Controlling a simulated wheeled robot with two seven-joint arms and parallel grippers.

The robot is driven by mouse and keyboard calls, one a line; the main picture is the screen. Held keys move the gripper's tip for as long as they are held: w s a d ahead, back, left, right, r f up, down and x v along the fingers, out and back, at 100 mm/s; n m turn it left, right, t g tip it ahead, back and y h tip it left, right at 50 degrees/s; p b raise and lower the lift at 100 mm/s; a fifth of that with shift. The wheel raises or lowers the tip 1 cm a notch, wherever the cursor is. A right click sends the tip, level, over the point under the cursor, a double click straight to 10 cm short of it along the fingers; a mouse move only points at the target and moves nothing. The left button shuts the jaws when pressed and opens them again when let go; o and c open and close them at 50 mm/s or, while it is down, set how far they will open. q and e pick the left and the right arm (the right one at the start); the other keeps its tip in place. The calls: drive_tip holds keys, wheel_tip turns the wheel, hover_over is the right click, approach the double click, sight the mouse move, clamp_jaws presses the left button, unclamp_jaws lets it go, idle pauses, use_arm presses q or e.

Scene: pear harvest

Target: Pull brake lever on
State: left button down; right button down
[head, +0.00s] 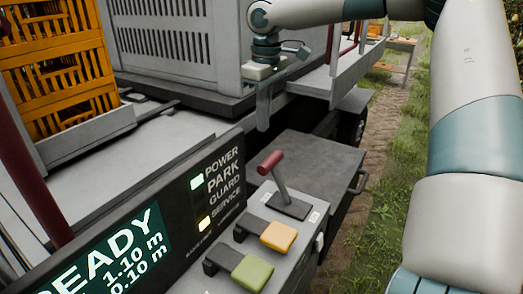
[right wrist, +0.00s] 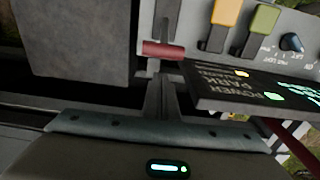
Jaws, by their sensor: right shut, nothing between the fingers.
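The brake lever (head: 271,165) has a red grip on a grey stem and stands tilted on the grey control panel (head: 306,228). The lever also shows in the right wrist view (right wrist: 163,50), just beyond my fingertips. My right gripper (head: 263,124) points down, its fingers shut and empty. In the head view it hangs above and slightly left of the red grip, apart from it. The shut fingers also show in the right wrist view (right wrist: 161,92). Whether they touch the grip cannot be told there. My left gripper is in neither view.
Yellow (head: 279,236) and green (head: 253,272) paddle levers stand nearer on the panel. A display (head: 115,255) reads READY, with green POWER and amber SERVICE lamps lit. A dark box (head: 315,160) lies behind the lever. Orange crates (head: 55,80) stand at left; grass lies at right.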

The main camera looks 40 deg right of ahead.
wheel_tip(320, 180, down, 10)
drive_tip(key=p, duration=0.2)
drive_tip(key=shift+w+p, duration=0.25)
drive_tip(key=shift+p, duration=0.15)
drive_tip(key=shift+s+r, duration=0.15)
idle(0.5)
